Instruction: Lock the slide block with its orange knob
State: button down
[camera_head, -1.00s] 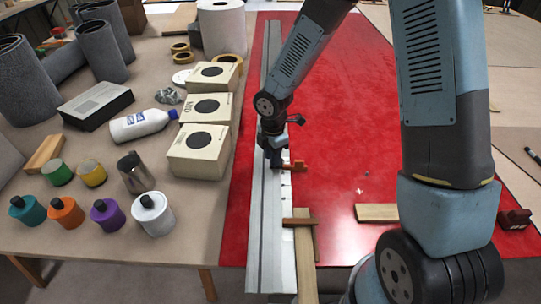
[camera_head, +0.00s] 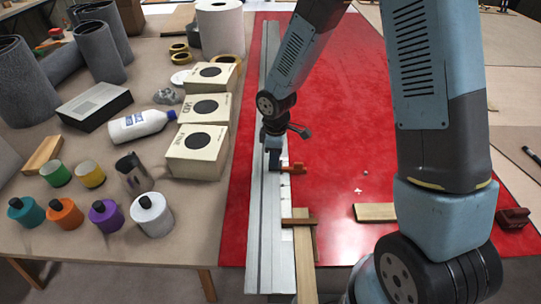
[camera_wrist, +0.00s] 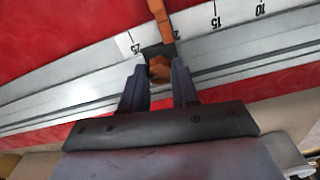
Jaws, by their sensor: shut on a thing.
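The long silver rail (camera_head: 264,215) lies lengthwise on the red sheet, and its scale strip shows in the wrist view (camera_wrist: 200,22). A small dark slide block (camera_wrist: 157,51) sits on the rail near the 25 mark. An orange arm (camera_head: 293,169) sticks out from it to the right; it also shows in the wrist view (camera_wrist: 163,22). My gripper (camera_wrist: 159,82) is over the block, its two fingers shut on the orange knob (camera_wrist: 159,69). In the head view my gripper (camera_head: 273,158) hides the knob and most of the block.
A short wood piece (camera_head: 375,212) lies to the right. The red sheet is mostly clear.

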jog(key=m, duration=0.4)
jog(key=shift+d+m, duration=0.1)
jog(key=shift+m, duration=2.8)
jog(key=c, duration=0.8)
grip_release()
jog(key=shift+c, duration=0.2)
jog(key=shift+r, duration=0.1)
notch_tip(320, 180, up, 14)
jog(key=shift+f, duration=0.25)
